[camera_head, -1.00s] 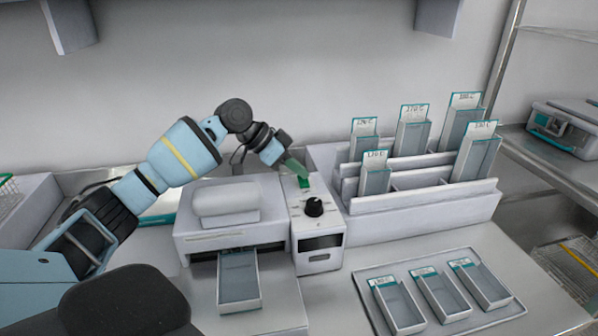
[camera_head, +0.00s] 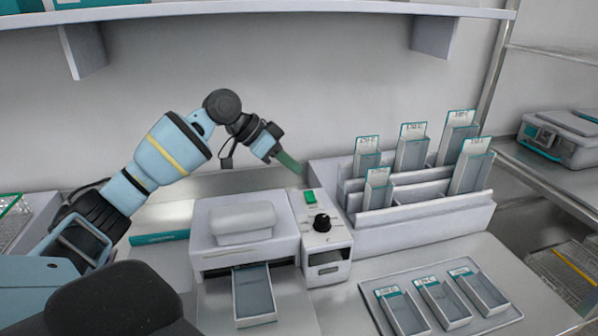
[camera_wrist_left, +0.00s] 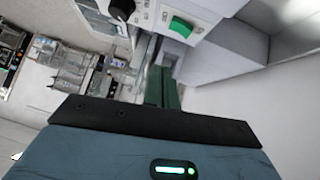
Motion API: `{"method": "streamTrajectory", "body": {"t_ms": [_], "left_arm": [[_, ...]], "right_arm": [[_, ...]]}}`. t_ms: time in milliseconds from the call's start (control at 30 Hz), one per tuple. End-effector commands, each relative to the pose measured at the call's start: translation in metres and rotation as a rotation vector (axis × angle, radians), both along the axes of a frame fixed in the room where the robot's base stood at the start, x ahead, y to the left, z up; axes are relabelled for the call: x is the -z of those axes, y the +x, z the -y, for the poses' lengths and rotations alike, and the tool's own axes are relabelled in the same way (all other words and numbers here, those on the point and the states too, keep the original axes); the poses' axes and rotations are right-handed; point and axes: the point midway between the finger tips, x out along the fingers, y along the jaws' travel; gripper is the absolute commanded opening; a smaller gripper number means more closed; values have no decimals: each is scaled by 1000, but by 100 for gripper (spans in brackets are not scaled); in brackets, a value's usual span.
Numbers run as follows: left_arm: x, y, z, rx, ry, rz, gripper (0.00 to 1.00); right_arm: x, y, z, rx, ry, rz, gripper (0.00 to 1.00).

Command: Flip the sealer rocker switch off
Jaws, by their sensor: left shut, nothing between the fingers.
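The sealer's control box (camera_head: 324,240) stands on the bench, with a green rocker switch (camera_head: 310,197) on top and a black knob (camera_head: 322,223) in front of it. The rocker also shows in the left wrist view (camera_wrist_left: 181,27), beside the knob (camera_wrist_left: 121,9); which way it is tipped I cannot tell. My left gripper (camera_head: 296,167) is shut and empty, its green fingers above and behind the rocker, apart from it. In the left wrist view the fingers (camera_wrist_left: 162,80) are together, pointing near the box. My right gripper is not in view.
The white sealer (camera_head: 243,232) with an open tray (camera_head: 254,292) adjoins the box on the left. A white rack (camera_head: 425,220) holding several labelled pouches stands close on the right. A tray (camera_head: 376,310) with three pouches lies in front right.

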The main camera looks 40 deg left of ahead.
Motion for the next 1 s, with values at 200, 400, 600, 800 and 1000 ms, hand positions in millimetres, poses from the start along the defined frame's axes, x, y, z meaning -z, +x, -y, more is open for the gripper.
{"method": "streamTrajectory", "body": {"t_ms": [200, 400, 600, 800, 1000], "left_arm": [[-23, -21, -13, -2, 2, 1, 0], [-32, -29, -17, -1, 1, 0, 0], [-33, -29, -17, -1, 0, 1, 0], [-33, -29, -17, -1, 0, 1, 0], [-33, -29, -17, 0, 0, 2, 0]], "right_arm": [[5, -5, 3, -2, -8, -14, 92], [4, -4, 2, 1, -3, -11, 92], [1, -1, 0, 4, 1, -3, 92], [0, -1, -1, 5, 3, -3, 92], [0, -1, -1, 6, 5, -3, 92]]}}
